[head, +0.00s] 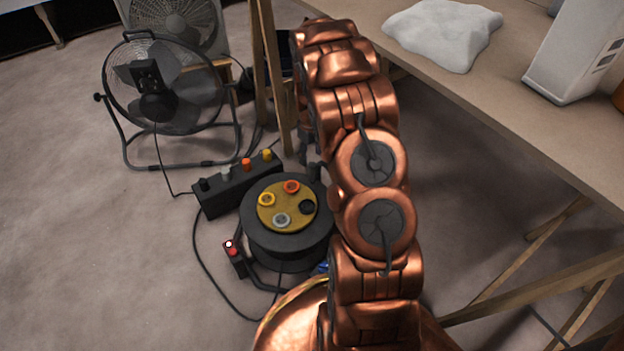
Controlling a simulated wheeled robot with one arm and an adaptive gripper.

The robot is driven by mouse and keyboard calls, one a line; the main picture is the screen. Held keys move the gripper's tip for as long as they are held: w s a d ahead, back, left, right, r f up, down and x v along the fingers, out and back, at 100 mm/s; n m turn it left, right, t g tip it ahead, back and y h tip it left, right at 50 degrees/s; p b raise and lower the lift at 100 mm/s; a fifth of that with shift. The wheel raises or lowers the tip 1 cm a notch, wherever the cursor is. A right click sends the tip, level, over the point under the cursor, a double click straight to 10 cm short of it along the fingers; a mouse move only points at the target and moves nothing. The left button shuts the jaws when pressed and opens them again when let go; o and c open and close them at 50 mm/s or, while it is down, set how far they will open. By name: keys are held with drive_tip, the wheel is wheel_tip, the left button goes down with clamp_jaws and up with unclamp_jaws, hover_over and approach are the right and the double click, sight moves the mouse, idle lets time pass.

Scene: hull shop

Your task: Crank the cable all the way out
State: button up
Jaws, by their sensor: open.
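A black cable reel (287,240) stands on the floor left of my arm. Its yellow top disc (270,220) carries several round coloured sockets. Black cable lies on the floor around its left side. My gripper (311,162) shows only in part, as dark pieces beside the arm at the reel's far right edge. It looks open, and I see nothing held in it. My copper arm covers the reel's right side. I cannot clearly make out the crank handle; whether the gripper touches the reel cannot be told.
A black box with coloured knobs (237,186) lies close behind the reel. A small red-and-black box (234,258) is at its left. A floor fan (165,90) stands behind. A workbench (480,105) with a white lump (443,32) is at right. The left floor is open.

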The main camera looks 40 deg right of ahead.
sight(312, 172)
drive_tip(key=shift+w+d+f, duration=0.1)
drive_tip(key=shift+d+f, duration=0.05)
drive_tip(key=shift+f, duration=0.35)
drive_tip(key=shift+w+d+f, duration=0.1)
drive_tip(key=shift+d+f, duration=0.05)
drive_tip(key=shift+f, duration=0.3)
drive_tip(key=shift+f+b, duration=1.5)
drive_tip(key=shift+f, duration=2.1)
drive_tip(key=shift+c, duration=0.2)
clamp_jaws()
